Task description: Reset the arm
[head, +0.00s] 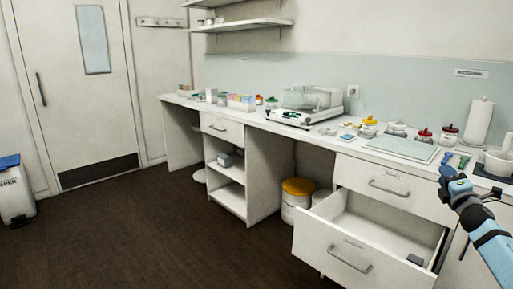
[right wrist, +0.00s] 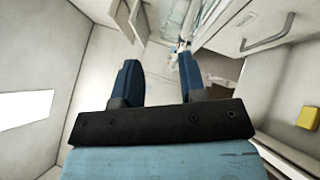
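My right arm comes in from the right in the head view, blue and black. Its gripper (head: 455,164) is in front of the counter's right end, above the open lower drawer. In the right wrist view the two blue fingers of the gripper (right wrist: 160,76) stand apart with nothing held between them. My left gripper is not in view.
The counter (head: 325,140) holds a scale (head: 306,105), jars, a pale mat (head: 402,149) and a paper roll (head: 478,122). A yellow-lidded bin (head: 298,188) stands below.

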